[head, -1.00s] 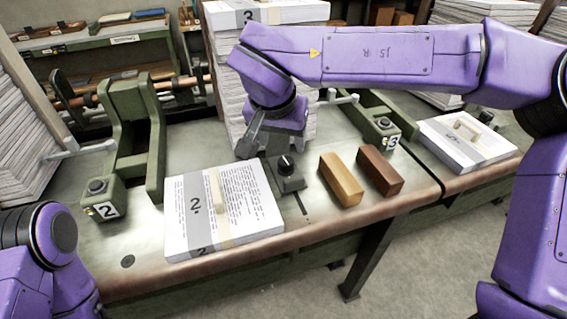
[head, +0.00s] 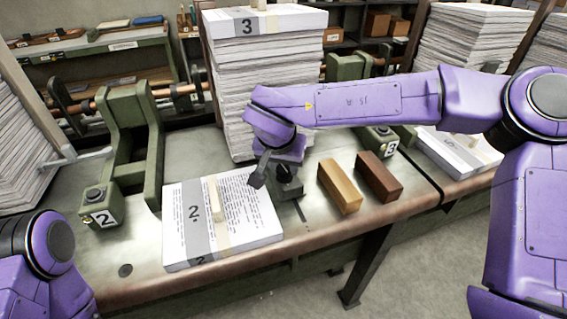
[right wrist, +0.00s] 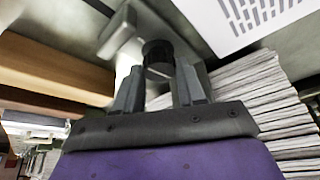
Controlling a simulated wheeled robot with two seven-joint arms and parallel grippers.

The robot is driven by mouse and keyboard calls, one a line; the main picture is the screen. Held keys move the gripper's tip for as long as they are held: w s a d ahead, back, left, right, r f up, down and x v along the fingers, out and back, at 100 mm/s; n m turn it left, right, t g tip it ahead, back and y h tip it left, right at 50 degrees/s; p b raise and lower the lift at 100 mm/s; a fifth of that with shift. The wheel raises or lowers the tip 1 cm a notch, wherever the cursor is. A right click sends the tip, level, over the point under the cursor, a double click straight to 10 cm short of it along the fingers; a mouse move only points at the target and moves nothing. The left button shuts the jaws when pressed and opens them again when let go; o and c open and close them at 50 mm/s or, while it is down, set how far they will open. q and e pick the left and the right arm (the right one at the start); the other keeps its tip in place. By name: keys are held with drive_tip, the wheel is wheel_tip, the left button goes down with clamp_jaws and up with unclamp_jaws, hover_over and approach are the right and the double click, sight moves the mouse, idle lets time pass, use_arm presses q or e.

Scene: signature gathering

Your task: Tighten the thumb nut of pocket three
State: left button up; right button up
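A black knob (right wrist: 158,58) on a small base (head: 291,189) stands on the bench, right of the booklet stack marked 2. I cannot tell for sure that it is pocket three's thumb nut. My right gripper (head: 272,178) is low over it and partly hides it. In the right wrist view, the right gripper's fingers (right wrist: 160,82) are apart, one on each side of the knob, and I see no clear grip on it. A green block labelled 3 (head: 382,142) stands behind my right arm, partly hidden. My left arm shows at lower left; its gripper is out of view.
The stack marked 2 (head: 240,232) lies left of the knob. A light wooden block (head: 340,187) and a dark brown block (head: 379,176) lie to its right. A tall paper stack topped with 3 (head: 265,80) rises behind. The bench's front edge is close.

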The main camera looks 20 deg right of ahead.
drive_tip(key=shift+r+m+p, duration=0.35)
drive_tip(key=shift+m+p, duration=0.05)
drive_tip(key=shift+p, duration=0.7)
drive_tip(key=shift+f+m+h+p, duration=0.1)
drive_tip(key=shift+m+h+p, duration=0.2)
drive_tip(key=shift+w+f, duration=0.1)
drive_tip(key=shift+f, duration=0.15)
drive_tip(key=o, duration=1.1)
drive_tip(key=shift+c, duration=0.2)
drive_tip(key=v, duration=1)
drive_tip(key=shift+r+b, duration=0.3)
drive_tip(key=shift+a, duration=0.1)
